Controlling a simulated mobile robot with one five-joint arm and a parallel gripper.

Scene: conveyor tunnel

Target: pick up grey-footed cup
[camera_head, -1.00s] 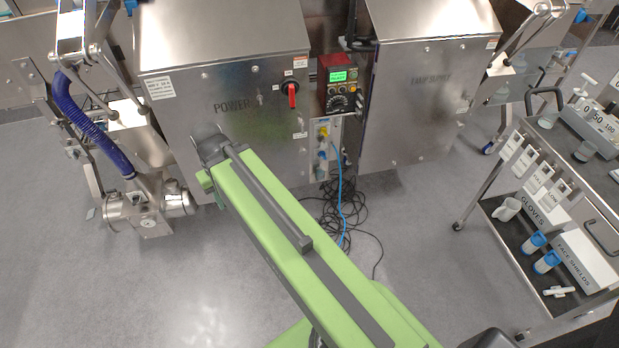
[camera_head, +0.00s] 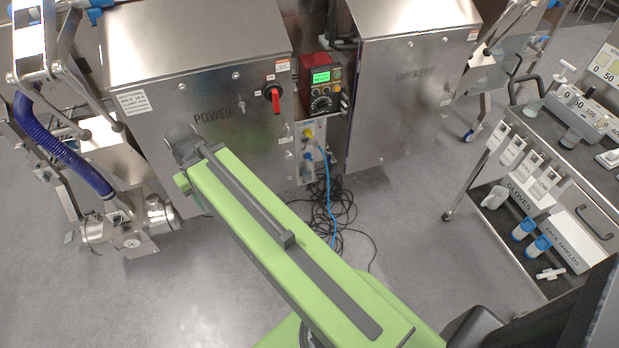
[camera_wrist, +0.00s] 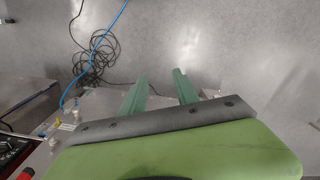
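My gripper (camera_wrist: 159,76) shows in the wrist view with two green fingers apart and nothing between them, over bare grey floor. In the head view my green arm reaches toward the cabinets, and the fingers cannot be made out. I cannot identify a grey-footed cup for certain. No cup shows in the wrist view.
The steel cart (camera_head: 470,185) stands at right; its lower shelf holds a white jug (camera_head: 494,197) and blue-capped containers (camera_head: 523,229). Steel cabinets (camera_head: 200,70) fill the back. Black cables (camera_head: 340,215) lie on the floor below them.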

